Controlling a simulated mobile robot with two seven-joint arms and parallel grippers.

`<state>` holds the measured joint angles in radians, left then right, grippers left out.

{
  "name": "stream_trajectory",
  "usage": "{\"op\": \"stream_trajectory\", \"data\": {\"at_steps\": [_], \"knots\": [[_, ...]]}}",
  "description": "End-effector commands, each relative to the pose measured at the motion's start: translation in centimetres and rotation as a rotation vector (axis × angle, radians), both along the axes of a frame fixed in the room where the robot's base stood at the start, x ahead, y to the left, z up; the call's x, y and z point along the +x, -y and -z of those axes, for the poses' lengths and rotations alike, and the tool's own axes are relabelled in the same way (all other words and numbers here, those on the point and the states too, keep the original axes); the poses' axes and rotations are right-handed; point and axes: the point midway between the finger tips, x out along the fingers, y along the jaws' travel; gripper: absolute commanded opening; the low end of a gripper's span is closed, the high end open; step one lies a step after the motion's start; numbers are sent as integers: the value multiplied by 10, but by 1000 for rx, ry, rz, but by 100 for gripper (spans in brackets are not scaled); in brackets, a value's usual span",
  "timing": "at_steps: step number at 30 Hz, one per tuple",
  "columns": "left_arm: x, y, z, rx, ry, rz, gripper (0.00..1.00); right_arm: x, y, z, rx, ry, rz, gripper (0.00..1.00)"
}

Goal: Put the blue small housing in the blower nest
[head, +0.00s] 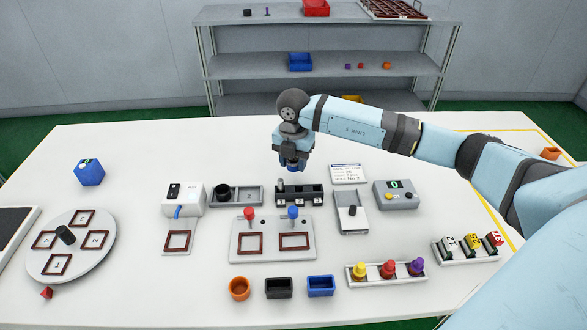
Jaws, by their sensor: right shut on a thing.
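My right gripper (292,158) is above the middle of the table, pointing down and shut on a small dark-blue piece (291,166). The fingers hide much of this piece, and I cannot make out its full shape. It is over the back edge of a black slotted block (300,197); I cannot tell whether they touch. The white blower unit (183,199) with a blue hose stands to the left. In front of it is a nest with a dark-red square frame (178,242), which looks empty. My left gripper is not in view.
A plate with two red-framed nests (272,256) carries a red and a blue knob. Orange, black and blue open containers (320,286) line the front. Clear table lies behind the blower.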

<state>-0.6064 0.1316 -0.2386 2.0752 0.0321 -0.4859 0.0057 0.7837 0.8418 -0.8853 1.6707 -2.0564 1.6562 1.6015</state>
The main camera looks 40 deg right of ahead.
Motion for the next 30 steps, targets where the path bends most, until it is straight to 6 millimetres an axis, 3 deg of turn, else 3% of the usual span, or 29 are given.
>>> {"op": "stream_trajectory", "data": {"at_steps": [9,15,21,30], "knots": [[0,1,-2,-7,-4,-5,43,1,0,-94,0,7,-1,15],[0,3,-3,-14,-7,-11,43,1,0,-138,-1,4,-1,15],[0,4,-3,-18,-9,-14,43,1,0,-160,0,1,-1,15],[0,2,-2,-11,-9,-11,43,1,-2,-162,0,0,-64,15]]}}
